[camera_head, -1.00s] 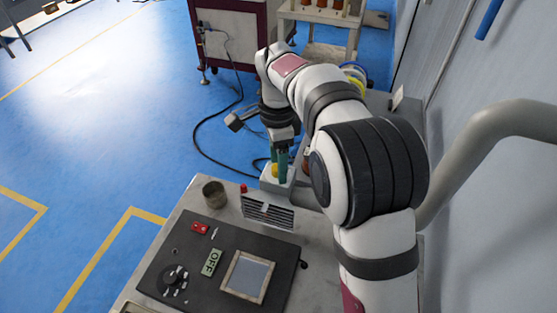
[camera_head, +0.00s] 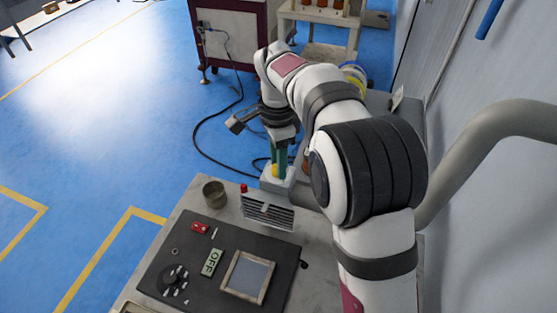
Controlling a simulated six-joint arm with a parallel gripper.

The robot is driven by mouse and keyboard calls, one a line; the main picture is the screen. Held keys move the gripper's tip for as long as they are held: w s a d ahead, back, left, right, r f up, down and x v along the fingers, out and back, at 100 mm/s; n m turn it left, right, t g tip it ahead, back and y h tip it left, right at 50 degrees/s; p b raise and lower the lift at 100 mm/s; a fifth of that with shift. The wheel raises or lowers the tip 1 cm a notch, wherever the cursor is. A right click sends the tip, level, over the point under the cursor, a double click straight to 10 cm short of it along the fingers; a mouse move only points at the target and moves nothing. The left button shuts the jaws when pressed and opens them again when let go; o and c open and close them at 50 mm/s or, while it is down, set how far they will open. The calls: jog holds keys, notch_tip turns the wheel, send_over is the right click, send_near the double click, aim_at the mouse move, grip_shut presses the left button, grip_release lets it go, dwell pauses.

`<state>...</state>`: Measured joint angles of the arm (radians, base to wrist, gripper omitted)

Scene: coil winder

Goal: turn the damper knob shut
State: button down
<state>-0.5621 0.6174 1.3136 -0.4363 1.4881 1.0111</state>
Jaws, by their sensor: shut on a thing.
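A yellow knob (camera_head: 275,171), which I take for the damper knob, sits on a small pale box (camera_head: 269,183) at the far end of the bench. My gripper (camera_head: 279,168) points down over the box, with its teal fingers around the knob. The gripper is shut on the knob. The fingers hide much of the knob, so its turn angle cannot be read.
A brown cup (camera_head: 214,194), a red button (camera_head: 244,188) and a slotted vent (camera_head: 268,211) stand close to the box. A dark control panel (camera_head: 205,285) lies nearer on the bench. A thick grey pipe (camera_head: 480,145) runs along the right wall.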

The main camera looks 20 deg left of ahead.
jog(key=n, duration=0.8)
jog(key=shift+n, duration=0.4)
jog(key=n, duration=0.4)
jog(key=shift+t, duration=0.3)
jog(key=shift+a+n, duration=0.1)
jog(key=shift+n, duration=2)
jog(key=c, duration=0.5)
grip_release()
jog(key=shift+c, duration=0.2)
